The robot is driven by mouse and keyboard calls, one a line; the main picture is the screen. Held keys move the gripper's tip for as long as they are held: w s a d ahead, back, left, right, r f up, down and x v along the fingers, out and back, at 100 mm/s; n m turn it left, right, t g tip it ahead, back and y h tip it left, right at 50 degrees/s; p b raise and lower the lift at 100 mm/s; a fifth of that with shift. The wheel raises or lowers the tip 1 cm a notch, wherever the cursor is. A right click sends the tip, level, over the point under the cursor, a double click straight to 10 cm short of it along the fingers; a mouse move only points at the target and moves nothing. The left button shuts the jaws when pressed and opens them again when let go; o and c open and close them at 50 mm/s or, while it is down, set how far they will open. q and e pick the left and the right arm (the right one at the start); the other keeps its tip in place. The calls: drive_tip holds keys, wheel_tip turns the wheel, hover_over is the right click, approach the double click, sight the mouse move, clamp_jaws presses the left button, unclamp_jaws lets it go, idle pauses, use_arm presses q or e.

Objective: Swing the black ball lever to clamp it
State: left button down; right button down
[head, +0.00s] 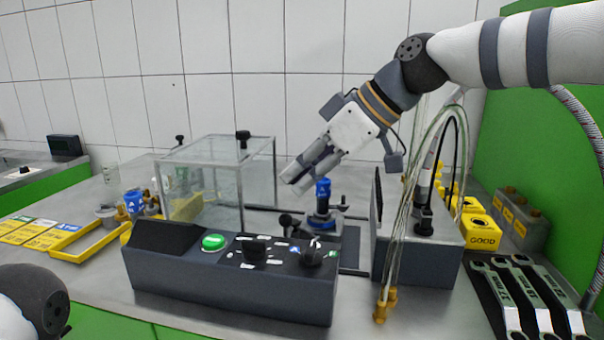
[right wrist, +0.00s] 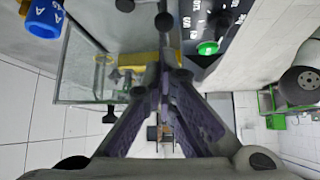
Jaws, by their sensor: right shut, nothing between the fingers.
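The black ball lever (head: 286,219) stands at the left side of a small clamp fixture (head: 322,225), behind the control box. A blue part (head: 323,188) marked "A" sits upright in the fixture. My right gripper (head: 296,183) is shut and empty, above and slightly left of the blue part, and apart from the ball in the head view. In the right wrist view its fingers meet near the middle (right wrist: 165,70). A dark round shape lies just beyond the tips; I cannot tell whether it is the lever's ball. My left gripper is out of view.
The control box (head: 230,285) with a green button (head: 213,242) and knobs stands in front. A glass tank (head: 215,185) is on the left. A dark block with hoses (head: 420,255) stands close on the right. Wrenches (head: 520,295) lie at the right front.

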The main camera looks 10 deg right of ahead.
sight(290, 221)
drive_tip(key=x, duration=0.6)
drive_tip(key=shift+f, duration=0.15)
drive_tip(key=shift+w+a, duration=0.1)
drive_tip(key=shift+w, duration=0.05)
